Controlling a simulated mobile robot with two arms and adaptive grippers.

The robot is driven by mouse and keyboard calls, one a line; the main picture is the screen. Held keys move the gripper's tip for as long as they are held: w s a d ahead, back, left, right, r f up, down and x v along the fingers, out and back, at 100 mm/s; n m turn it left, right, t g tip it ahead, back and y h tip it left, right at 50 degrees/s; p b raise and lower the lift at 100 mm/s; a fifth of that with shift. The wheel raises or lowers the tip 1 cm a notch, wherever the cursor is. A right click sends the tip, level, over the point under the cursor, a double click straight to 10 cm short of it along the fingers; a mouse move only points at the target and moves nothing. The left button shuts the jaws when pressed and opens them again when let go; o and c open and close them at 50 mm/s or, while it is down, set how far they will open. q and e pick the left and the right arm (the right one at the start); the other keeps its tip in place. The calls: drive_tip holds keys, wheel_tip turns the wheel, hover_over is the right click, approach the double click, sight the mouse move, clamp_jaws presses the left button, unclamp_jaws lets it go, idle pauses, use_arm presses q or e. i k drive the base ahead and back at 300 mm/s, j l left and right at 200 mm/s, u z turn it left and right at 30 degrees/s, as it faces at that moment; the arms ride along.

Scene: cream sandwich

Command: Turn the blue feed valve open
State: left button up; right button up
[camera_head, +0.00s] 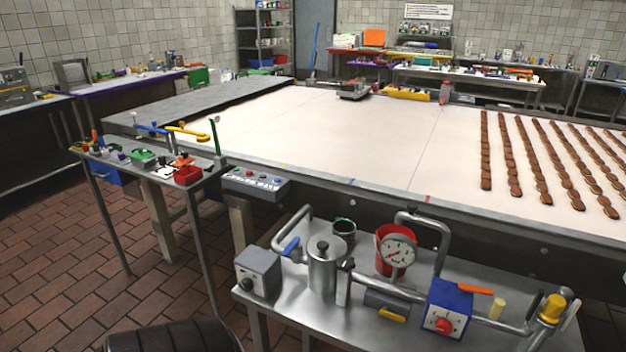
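A blue lever handle (291,246) sits on the bent steel pipe (290,228) at the left of the steel bench. It is tilted, and I cannot tell from here whether its valve is open or shut. The pipe runs beside a lidded steel pot (325,267). A blue box (448,308) with a red knob (444,326) and an orange lever (477,289) stands further right on the same pipework. I cannot tell for certain which blue part is the feed valve. Neither of my grippers is in view.
The steel bench (262,303) also holds a grey box with a knob (257,272), a red bucket (382,243), a round gauge (398,252) and a yellow-capped fitting (552,308). The conveyor (400,150) runs behind it. A cluttered small table (125,163) stands left; tiled floor (60,260) is clear.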

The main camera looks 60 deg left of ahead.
sight(295, 241)
drive_tip(key=u, duration=1.95)
